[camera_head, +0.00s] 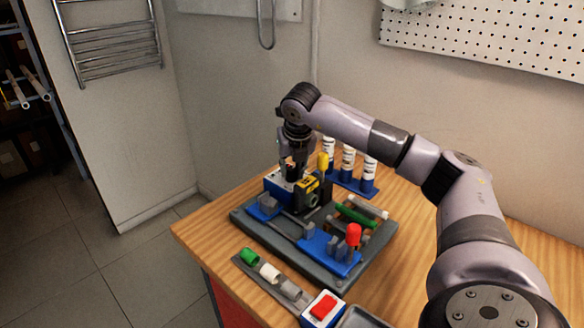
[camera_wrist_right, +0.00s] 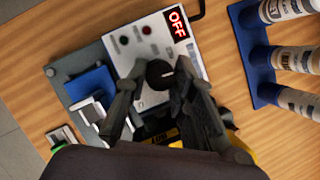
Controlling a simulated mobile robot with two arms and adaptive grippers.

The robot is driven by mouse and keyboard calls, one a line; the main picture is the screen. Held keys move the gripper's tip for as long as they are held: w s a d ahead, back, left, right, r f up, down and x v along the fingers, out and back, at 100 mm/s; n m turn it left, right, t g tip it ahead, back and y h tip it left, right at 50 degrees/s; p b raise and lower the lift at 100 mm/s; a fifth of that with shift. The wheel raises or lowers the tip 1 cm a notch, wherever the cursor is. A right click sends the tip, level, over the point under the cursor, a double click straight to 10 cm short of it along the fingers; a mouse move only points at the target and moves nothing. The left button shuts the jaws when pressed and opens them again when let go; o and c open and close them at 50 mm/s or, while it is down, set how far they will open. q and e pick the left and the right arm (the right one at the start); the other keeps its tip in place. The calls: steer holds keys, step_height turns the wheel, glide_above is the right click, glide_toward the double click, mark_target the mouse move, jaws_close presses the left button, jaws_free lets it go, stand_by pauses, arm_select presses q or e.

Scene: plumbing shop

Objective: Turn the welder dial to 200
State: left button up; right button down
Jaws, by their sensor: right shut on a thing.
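The welder is a box with a blue side and a white top panel (camera_wrist_right: 135,58), standing on a grey board; in the head view the welder (camera_head: 273,184) is partly hidden by my gripper. Its display (camera_wrist_right: 178,24) reads OFF in red. The dial (camera_wrist_right: 160,73) is a round black knob with a short white pointer mark. My right gripper (camera_wrist_right: 155,82) reaches down from above with a finger on each side of the dial, shut on it. In the head view the right gripper (camera_head: 290,163) is over the welder, and the dial is hidden. My left gripper is out of view.
A yellow-black device (camera_head: 308,191) stands right beside the welder. The grey board (camera_head: 290,240) also carries blue holders and a red-topped part (camera_head: 353,234). White bottles (camera_head: 348,157) stand in a blue rack behind. A red button box (camera_head: 323,308) is at the front.

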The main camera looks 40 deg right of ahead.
steer(key=shift+d+n, duration=0.1)
steer(key=shift+n, duration=0.3)
steer(key=shift+n+t+y, duration=0.3)
steer(key=shift+n+y, duration=0.2)
steer(key=shift+n, duration=0.5)
steer(key=n, duration=0.1)
steer(key=n+y, duration=0.1)
steer(key=n, duration=0.1)
steer(key=shift+d+r+n, duration=0.1)
steer(key=shift+d+n, duration=0.05)
steer(key=shift+n, duration=0.15)
steer(key=n+y+p, duration=0.2)
steer(key=n, duration=0.3)
steer(key=shift+d+p, duration=0.1)
steer(key=shift+p, duration=0.3)
steer(key=shift+w+n+g+y+p, duration=0.1)
steer(key=shift+n+g+y+p, duration=0.35)
steer(key=shift+n, duration=0.65)
steer(key=shift+n+g+y+p, duration=0.3)
steer(key=shift+n+p, duration=0.2)
steer(key=shift+n, duration=0.6)
steer(key=c, duration=1.3)
jaws_free()
steer(key=shift+c, duration=0.2)
